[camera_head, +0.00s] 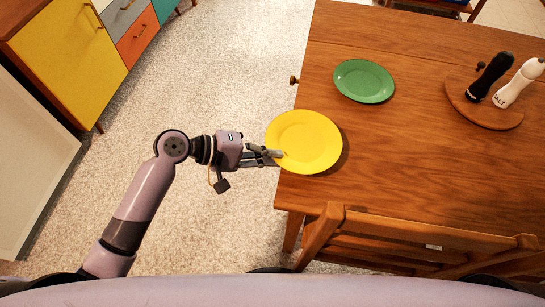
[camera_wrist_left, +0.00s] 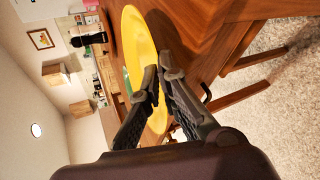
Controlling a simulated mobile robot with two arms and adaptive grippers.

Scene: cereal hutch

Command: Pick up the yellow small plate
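The yellow small plate (camera_head: 308,138) is at the table's left edge in the head view, its left part reaching past the edge. A shadow shows beside its right side, and it appears raised a little off the table. My left gripper (camera_head: 275,154) comes in from the left at the plate's near-left rim. In the left wrist view, its two fingers (camera_wrist_left: 160,78) close on the rim of the yellow plate (camera_wrist_left: 137,40), one on each side. My right gripper is not in view.
A green plate (camera_head: 364,81) lies on the wooden table (camera_head: 420,150) behind the yellow one. Black and white shakers (camera_head: 516,84) stand on a round board (camera_head: 486,112) at the right. A wooden chair (camera_head: 420,240) is at the near side. Open floor lies left.

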